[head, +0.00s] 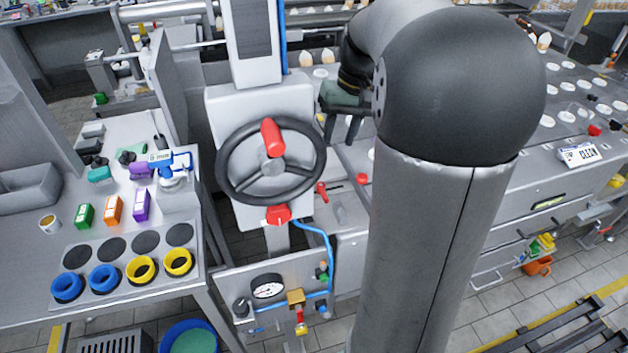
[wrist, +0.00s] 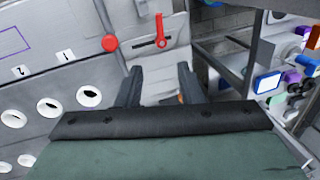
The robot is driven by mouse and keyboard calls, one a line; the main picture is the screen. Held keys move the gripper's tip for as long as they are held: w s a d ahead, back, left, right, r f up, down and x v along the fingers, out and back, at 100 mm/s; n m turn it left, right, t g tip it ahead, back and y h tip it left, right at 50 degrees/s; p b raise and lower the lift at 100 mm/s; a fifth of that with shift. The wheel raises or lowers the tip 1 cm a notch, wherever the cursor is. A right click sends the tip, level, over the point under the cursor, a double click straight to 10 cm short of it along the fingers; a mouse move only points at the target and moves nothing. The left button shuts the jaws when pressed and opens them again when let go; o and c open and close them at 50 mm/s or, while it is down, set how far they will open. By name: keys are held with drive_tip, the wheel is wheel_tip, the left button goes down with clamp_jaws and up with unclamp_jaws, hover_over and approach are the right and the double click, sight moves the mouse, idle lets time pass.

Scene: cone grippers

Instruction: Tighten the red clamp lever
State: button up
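The red clamp lever (head: 321,191) sits on the grey machine panel right of and below the handwheel in the head view. It also shows in the wrist view (wrist: 160,30), near the top middle, as a slim red handle with a rounder lower end beside a dark slot. My gripper (head: 341,138) is above and to the right of the lever in the head view. Its two dark fingers are apart with nothing between them, and in the wrist view (wrist: 160,82) the lever lies beyond the fingertips, untouched. How tight the clamp is cannot be told.
A black handwheel (head: 231,165) with a red handle (head: 272,138) stands left of my gripper. A red knob (head: 361,179) sits right of the lever, also in the wrist view (wrist: 109,43). A blue hose (head: 328,245) runs below. A side table (head: 40,265) stands left.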

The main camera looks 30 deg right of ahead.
sight(323, 189)
drive_tip(key=a+f, duration=0.1)
drive_tip(key=f, duration=0.8)
drive_tip(key=a+f, duration=0.1)
drive_tip(key=f, duration=0.4)
drive_tip(key=shift+w+a+f+p, duration=0.15)
drive_tip(key=shift+w+a+p, duration=0.2)
drive_tip(key=shift+w+p, duration=0.05)
clamp_jaws()
